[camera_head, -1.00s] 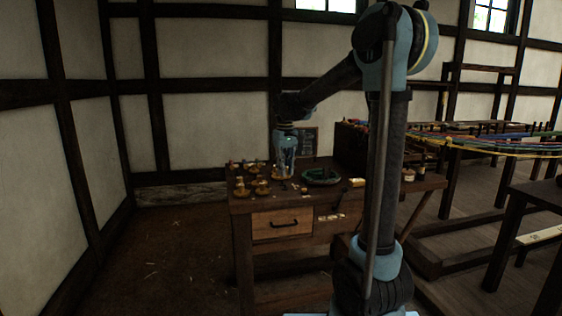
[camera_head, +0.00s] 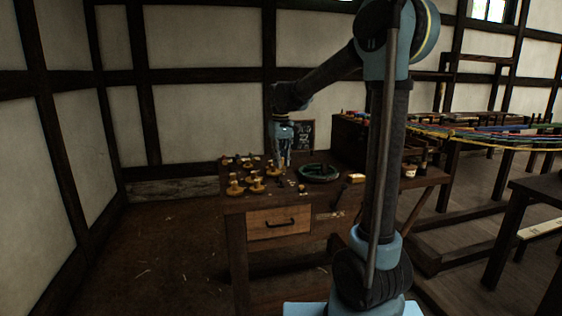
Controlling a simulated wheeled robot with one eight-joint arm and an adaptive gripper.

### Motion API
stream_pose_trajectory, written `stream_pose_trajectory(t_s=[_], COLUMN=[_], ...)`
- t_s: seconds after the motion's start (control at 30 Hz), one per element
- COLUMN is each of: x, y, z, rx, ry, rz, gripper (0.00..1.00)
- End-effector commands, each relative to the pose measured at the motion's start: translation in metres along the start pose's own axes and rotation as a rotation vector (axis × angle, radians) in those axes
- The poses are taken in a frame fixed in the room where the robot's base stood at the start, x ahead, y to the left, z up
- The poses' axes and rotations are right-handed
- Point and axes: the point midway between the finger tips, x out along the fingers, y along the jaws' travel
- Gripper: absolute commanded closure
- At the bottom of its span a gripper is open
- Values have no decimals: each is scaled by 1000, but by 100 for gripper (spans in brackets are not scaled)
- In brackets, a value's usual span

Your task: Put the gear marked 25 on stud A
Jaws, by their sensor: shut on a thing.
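My gripper (camera_head: 283,165) points down over the wooden workbench (camera_head: 237,206), at the back of the group of brass-coloured gears. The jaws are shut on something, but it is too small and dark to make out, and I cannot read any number. Several gears (camera_head: 235,188) lie or stand on the left part of the bench top, in front of and left of my gripper. A round dark green tray (camera_head: 319,177) lies just right of my gripper. The markings on the gears and any stud letters are too small to read, so I cannot tell which is stud A.
A small dark board with pale writing (camera_head: 305,136) stands behind the bench. A yellow block (camera_head: 356,178) and small jars (camera_head: 409,170) are on the right of the bench top. A drawer (camera_head: 279,222) is shut in front. Coloured ropes (camera_head: 490,133) stretch at the right.

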Motion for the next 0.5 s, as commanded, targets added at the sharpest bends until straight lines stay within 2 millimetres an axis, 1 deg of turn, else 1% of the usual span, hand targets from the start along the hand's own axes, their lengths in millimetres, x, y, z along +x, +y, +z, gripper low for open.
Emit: stream_pose_trajectory(t_s=[0.5], x=[19], y=[0], z=[0], rx=[0], ry=[0], rz=[0], gripper=[100])
